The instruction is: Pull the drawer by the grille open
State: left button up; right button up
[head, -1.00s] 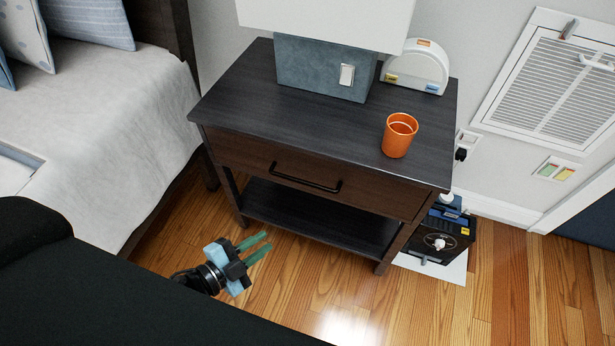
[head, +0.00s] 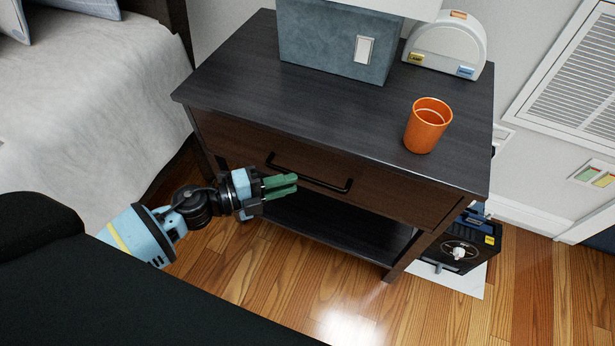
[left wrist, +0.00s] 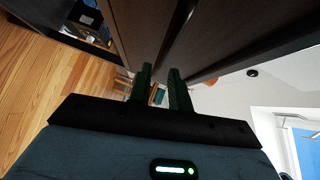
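The drawer (head: 400,196) is the dark brown front of a nightstand that stands left of the white wall grille (head: 578,88). It looks shut. Its black bar handle (head: 325,184) runs across the middle of the front. My left gripper (head: 297,182) has green fingers and is in front of the drawer, near the left part of the handle. In the left wrist view its fingers (left wrist: 160,72) stand apart with a gap and nothing clear between them. I cannot tell whether they touch the handle. My right gripper is not in view.
An orange cup (head: 428,126), a blue-grey lamp base (head: 335,45) and a white rounded device (head: 445,48) stand on the nightstand top. The bed (head: 80,95) is at the left. A black box (head: 460,245) is on the floor at right. The wood floor (head: 290,285) in front is clear.

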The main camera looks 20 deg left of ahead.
aim_at(307, 178)
pick_arm(q)
jog(key=shift+x, duration=2.8)
jog(key=shift+c, duration=0.2)
grip_shut()
